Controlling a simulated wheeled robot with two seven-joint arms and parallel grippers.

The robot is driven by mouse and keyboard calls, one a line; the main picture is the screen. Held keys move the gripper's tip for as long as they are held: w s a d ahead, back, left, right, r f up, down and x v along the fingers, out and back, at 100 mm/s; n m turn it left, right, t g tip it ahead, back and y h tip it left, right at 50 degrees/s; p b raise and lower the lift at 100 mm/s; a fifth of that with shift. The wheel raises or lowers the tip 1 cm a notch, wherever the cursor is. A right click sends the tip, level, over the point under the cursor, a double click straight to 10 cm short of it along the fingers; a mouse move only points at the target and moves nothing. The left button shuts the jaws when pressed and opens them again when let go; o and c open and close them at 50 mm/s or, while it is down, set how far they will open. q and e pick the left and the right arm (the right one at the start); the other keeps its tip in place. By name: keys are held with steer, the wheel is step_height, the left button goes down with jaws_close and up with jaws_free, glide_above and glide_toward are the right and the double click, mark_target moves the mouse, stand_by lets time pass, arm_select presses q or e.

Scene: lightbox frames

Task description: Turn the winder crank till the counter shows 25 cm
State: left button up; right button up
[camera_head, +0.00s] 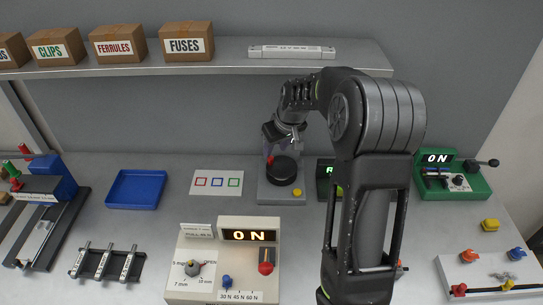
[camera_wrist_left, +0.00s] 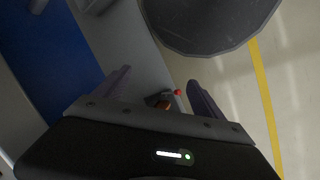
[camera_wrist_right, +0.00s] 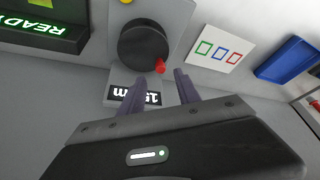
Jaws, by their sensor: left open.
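The winder (camera_head: 282,180) is a grey plate with a round black drum and a small red crank knob (camera_head: 270,159) at the bench's back middle. In the right wrist view the red knob (camera_wrist_right: 160,66) sits at the drum's lower right edge. The counter (camera_wrist_right: 135,95) shows upside down there and seems to read 15 cm. My right gripper (camera_head: 283,142) is over the winder. Its fingers (camera_wrist_right: 182,72) are close together beside the knob, with nothing seen between them. My left gripper (camera_wrist_left: 160,85) is open and empty in its wrist view, and out of the head view.
A white box (camera_head: 220,287) with a lit display and knobs stands in front. A green box (camera_head: 455,183) stands at right, with a green READY display (camera_wrist_right: 40,30) beside the winder. A blue tray (camera_head: 136,188) and a marked card (camera_head: 216,183) lie left. My right arm hides part of the bench.

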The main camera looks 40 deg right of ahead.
mark_target(271, 158)
steer(key=p+x, duration=0.1)
steer(key=x, duration=0.5)
steer(key=shift+w+f, duration=0.1)
steer(key=shift+f, duration=0.05)
jaws_close()
stand_by(0.4)
